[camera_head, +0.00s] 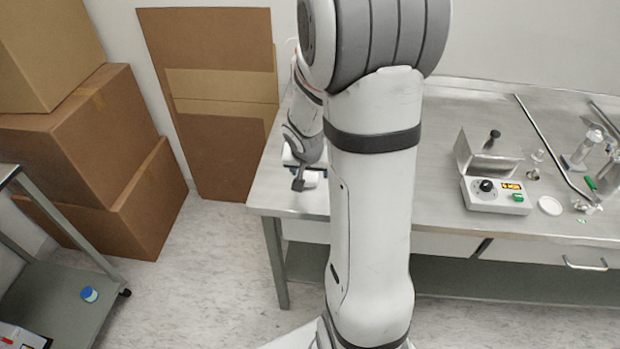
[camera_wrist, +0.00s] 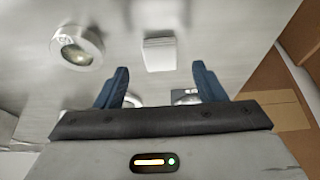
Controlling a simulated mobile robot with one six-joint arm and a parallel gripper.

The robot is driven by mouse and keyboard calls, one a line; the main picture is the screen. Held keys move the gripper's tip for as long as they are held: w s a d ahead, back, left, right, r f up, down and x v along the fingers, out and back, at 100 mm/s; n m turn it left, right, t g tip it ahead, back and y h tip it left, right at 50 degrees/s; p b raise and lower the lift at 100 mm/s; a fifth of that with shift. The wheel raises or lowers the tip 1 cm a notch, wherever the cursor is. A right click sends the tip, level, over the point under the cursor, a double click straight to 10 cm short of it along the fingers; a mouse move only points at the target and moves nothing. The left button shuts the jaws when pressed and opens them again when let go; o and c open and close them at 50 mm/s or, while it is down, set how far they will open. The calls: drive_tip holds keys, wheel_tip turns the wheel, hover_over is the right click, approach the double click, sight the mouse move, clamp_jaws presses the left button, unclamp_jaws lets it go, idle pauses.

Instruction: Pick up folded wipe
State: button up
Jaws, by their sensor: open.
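The folded wipe (camera_wrist: 160,54) is a small white, layered block lying flat on the metal bench, in the upper middle of the wrist view. My gripper (camera_wrist: 160,76) shows two blue fingers spread apart with nothing held between them. The wipe lies just beyond the fingertips, roughly centred between them and apart from both. In the head view my gripper (camera_head: 299,182) is low over the left end of the bench, partly hidden by my arm. I cannot clearly make out the wipe there.
A round metal-rimmed dish (camera_wrist: 76,48) lies left of the wipe. Small objects are partly hidden behind my fingers. The bench (camera_head: 447,187) carries a white instrument (camera_head: 493,196) and glassware farther right. Cardboard boxes (camera_head: 80,135) stand left of the bench, with a cart (camera_head: 50,290) in front.

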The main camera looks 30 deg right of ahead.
sight(310, 177)
drive_tip(key=x, duration=0.3)
drive_tip(key=shift+f+b, duration=0.15)
drive_tip(key=shift+b, duration=0.15)
drive_tip(key=c, duration=1.1)
wheel_tip(310, 177, up, 10)
drive_tip(key=p, duration=0.2)
drive_tip(key=shift+p, duration=0.35)
